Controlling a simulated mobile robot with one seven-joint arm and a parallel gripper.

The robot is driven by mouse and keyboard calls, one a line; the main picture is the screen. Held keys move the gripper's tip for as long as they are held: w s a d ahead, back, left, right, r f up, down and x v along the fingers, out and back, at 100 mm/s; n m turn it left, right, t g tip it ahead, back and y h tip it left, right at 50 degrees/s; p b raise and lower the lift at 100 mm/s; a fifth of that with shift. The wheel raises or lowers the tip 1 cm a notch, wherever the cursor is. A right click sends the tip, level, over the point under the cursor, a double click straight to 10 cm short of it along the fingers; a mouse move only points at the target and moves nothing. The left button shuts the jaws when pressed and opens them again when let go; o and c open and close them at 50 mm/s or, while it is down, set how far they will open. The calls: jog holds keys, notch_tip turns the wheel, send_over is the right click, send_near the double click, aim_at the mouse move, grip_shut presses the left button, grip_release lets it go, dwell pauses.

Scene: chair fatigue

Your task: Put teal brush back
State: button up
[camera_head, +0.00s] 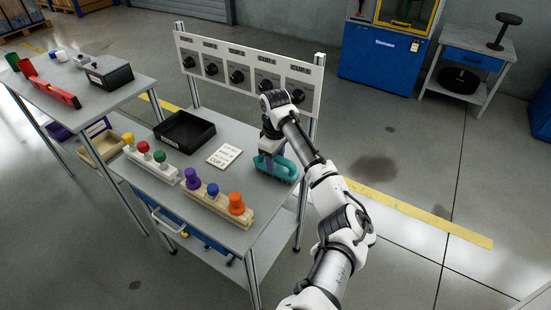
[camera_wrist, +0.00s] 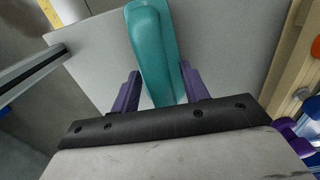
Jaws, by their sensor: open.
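The teal brush (camera_head: 278,169) lies on the grey workbench (camera_head: 226,135) near its right edge. My gripper (camera_head: 271,153) is right over the brush, at the end of the arm that reaches in from the lower right. In the wrist view, my gripper's (camera_wrist: 159,78) two purple fingers are open, one on each side of the brush's teal handle (camera_wrist: 150,40). A gap shows between the left finger and the handle; the right finger is close to it, and I cannot tell whether it touches.
A black tray (camera_head: 185,132) and a white label card (camera_head: 224,156) lie to the left. Two blocks with coloured knobs (camera_head: 151,161) (camera_head: 217,204) line the front edge. A panel with several black knobs (camera_head: 246,72) stands behind. A second table (camera_head: 117,98) is farther left.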

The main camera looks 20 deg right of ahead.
notch_tip(320, 180, up, 12)
jog(key=shift+r+b, duration=0.15)
jog(key=shift+b, duration=0.15)
